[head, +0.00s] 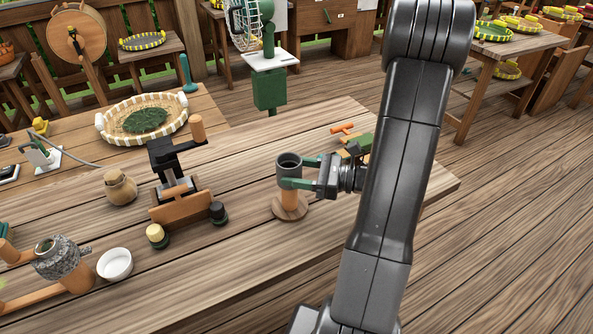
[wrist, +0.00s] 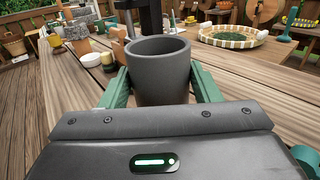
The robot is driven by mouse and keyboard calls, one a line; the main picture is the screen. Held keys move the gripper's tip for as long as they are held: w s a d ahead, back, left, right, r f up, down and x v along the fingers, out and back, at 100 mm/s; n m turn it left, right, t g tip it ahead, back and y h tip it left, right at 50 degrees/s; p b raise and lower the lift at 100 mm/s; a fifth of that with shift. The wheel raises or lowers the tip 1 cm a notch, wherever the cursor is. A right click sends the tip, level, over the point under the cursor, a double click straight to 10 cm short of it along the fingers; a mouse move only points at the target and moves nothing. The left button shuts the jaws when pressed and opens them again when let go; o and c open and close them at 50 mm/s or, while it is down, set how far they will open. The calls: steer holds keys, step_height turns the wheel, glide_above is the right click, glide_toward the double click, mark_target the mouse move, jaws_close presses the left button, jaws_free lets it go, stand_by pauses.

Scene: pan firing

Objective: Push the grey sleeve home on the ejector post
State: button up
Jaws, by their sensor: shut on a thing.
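The grey sleeve (head: 289,162) is a dark, open-topped cylinder, upright between the green fingers of my gripper (head: 293,172). My gripper is shut on it from the right, one finger on each side. The ejector post (head: 289,197) is a light wooden peg on a round wooden base (head: 290,210), standing on the bench. The sleeve is at the post's upper end, with bare wood showing below it. How far the post reaches inside the sleeve is hidden. In the wrist view the sleeve (wrist: 160,75) fills the space between both fingers, its round mouth facing up.
A wooden stand with a black press (head: 172,175) is left of the post, with small dark-based pots (head: 218,212) beside it. A green block with an orange handle (head: 352,140) lies behind my gripper. The bench (head: 270,250) in front of the post is clear.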

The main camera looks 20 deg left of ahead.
mark_target(296, 206)
steer(key=shift+f+b, duration=3.05)
steer(key=shift+f, duration=1.4)
steer(key=o, duration=1.3)
steer(key=d, duration=0.4)
steer(key=w+d, duration=0.1)
steer(key=d, duration=0.4)
steer(key=w+d, duration=0.1)
steer(key=d, duration=0.3)
steer(key=shift+w+d, duration=0.2)
steer(key=shift+d, duration=0.15)
steer(key=a, duration=0.4)
steer(key=s+a, duration=0.1)
steer(key=a, duration=0.4)
steer(key=s+a, duration=0.1)
steer(key=a, duration=0.3)
steer(key=shift+s+a, duration=0.25)
steer(key=shift+a, duration=0.15)
steer(key=shift+r+p, duration=0.3)
steer(key=shift+r, duration=0.05)
